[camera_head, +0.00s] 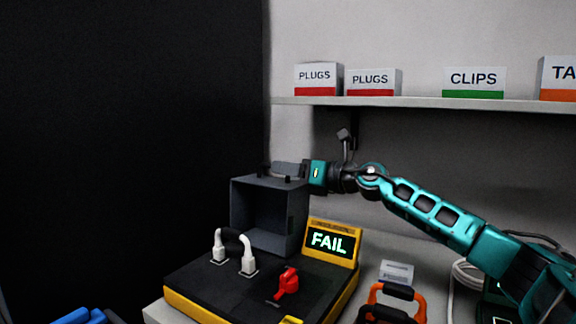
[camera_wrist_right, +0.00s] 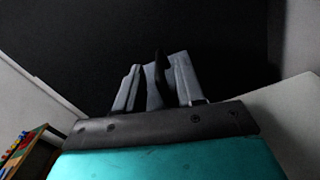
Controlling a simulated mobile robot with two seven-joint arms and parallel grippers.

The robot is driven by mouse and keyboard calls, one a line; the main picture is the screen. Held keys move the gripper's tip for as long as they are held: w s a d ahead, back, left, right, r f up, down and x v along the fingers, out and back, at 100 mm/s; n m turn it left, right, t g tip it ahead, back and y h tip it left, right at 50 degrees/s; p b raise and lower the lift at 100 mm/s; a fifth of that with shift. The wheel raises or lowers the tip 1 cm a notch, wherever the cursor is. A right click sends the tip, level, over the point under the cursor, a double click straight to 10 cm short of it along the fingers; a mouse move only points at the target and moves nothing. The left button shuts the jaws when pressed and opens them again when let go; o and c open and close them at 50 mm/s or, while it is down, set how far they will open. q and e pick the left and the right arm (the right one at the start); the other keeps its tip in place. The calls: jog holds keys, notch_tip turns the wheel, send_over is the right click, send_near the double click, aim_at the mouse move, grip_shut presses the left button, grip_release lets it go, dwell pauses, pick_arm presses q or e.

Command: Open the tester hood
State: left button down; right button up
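The tester (camera_head: 215,285) is a black-topped box with yellow sides and a screen (camera_head: 329,241) reading FAIL. Its grey hood (camera_head: 268,240) stands raised at the back, its hollow inside facing me. A white-plugged cable (camera_head: 248,262) stands in the tester top, and a red lever (camera_head: 286,284) sits to its right. My right gripper (camera_head: 274,169) is at the hood's top edge, by the dark handle. In the right wrist view, the gripper's fingers (camera_wrist_right: 157,85) stand on either side of the dark handle bar (camera_wrist_right: 160,68) and seem closed on it. My left gripper is out of view.
A shelf (camera_head: 420,102) with PLUGS boxes (camera_head: 318,79), a CLIPS box (camera_head: 474,82) and another box runs along the wall above my right arm. An orange-handled object (camera_head: 410,300) stands right of the tester. A blue object (camera_head: 80,316) shows at lower left.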

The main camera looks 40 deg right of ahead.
jog(key=shift+w, duration=0.1)
jog(key=shift+c, duration=0.4)
grip_shut()
